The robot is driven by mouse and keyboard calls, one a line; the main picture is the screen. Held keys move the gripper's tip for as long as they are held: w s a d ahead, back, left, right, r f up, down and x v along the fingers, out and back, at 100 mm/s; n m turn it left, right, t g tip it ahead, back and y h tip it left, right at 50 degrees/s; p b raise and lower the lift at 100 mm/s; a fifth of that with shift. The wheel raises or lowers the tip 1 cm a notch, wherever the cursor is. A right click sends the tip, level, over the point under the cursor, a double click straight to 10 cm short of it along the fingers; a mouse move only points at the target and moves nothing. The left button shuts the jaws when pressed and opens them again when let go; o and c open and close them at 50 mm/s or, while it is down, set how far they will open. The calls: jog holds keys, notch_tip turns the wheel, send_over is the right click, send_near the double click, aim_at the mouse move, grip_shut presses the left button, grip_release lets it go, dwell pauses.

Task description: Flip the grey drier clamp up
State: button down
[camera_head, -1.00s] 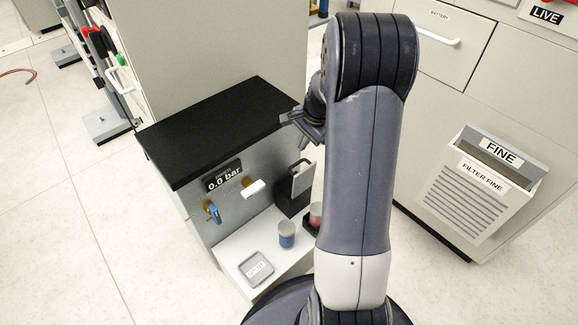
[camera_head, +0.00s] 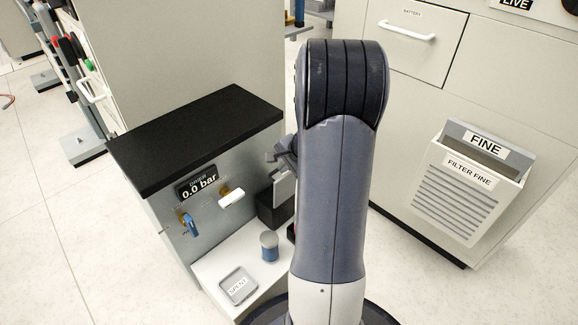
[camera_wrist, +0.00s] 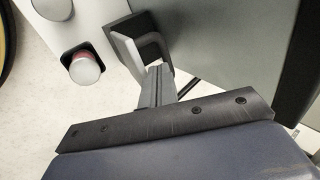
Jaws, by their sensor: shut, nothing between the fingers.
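The grey drier clamp (camera_head: 283,188) shows as a grey plate on the front of a black block (camera_head: 270,212), under the black bench top. My arm hides its right side in the head view. My gripper (camera_head: 279,155) is just above the clamp there, partly behind my arm. In the wrist view my gripper's fingers (camera_wrist: 157,80) are shut and empty.
A blue-grey canister (camera_head: 269,246) and a grey tray marked SPENT (camera_head: 238,287) are on the white shelf. A red-banded canister (camera_wrist: 84,66) is beside the clamp. A blue-handled valve (camera_head: 189,224) and a white lever (camera_head: 231,198) are on the panel. The black bench top (camera_head: 200,130) overhangs.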

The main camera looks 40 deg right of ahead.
jog(key=shift+x, duration=1.2)
jog(key=shift+w+a+f, duration=0.1)
jog(key=shift+w+f, duration=0.05)
jog(key=shift+w, duration=0.9)
